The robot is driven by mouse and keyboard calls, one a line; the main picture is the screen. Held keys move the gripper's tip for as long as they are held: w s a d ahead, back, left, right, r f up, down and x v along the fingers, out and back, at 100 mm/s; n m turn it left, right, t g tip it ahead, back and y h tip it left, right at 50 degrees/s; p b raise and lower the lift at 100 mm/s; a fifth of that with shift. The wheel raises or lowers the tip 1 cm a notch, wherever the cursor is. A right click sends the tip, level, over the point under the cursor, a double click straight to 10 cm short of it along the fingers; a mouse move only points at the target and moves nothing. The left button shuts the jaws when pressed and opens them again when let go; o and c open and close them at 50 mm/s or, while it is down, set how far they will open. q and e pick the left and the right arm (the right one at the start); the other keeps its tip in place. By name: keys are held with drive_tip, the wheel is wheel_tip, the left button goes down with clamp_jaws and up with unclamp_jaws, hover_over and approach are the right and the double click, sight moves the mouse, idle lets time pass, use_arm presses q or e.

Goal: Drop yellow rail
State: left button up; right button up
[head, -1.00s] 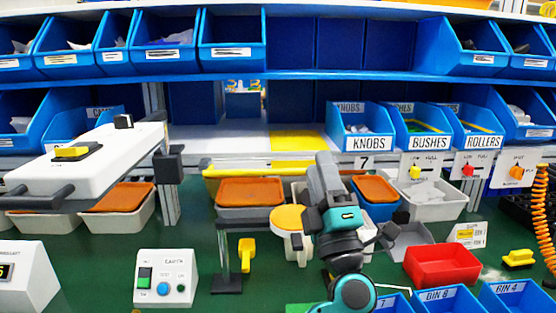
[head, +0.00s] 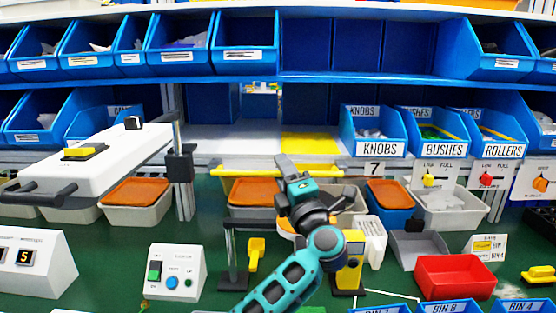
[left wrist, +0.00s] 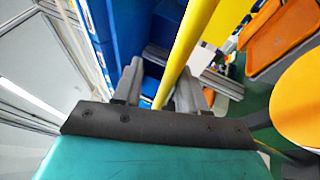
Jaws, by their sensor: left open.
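The yellow rail (head: 240,173) is a long bar lying level along the front of the workbench shelf, below the yellow shelf panel, in the head view. My left gripper (head: 284,163) is at the middle of the rail, and its body hides a short stretch of it. In the left wrist view the rail (left wrist: 192,40) runs between the two open fingers of the left gripper (left wrist: 158,88). I cannot tell whether either finger touches it. My right gripper is not in view.
Orange-lidded trays (head: 253,190) stand under the shelf edge. A yellow device (head: 348,262) and a thin black stand (head: 231,255) are close to my left arm. A white panel box (head: 175,277) and red bin (head: 455,277) are on the green bench. Blue bins (head: 378,130) line the shelf.

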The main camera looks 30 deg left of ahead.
use_arm(q)
drive_tip(key=x, duration=0.3)
drive_tip(key=shift+w+a+r, duration=0.15)
drive_tip(key=shift+w+a, duration=0.05)
drive_tip(key=shift+a, duration=0.05)
drive_tip(key=shift+c, duration=0.4)
clamp_jaws()
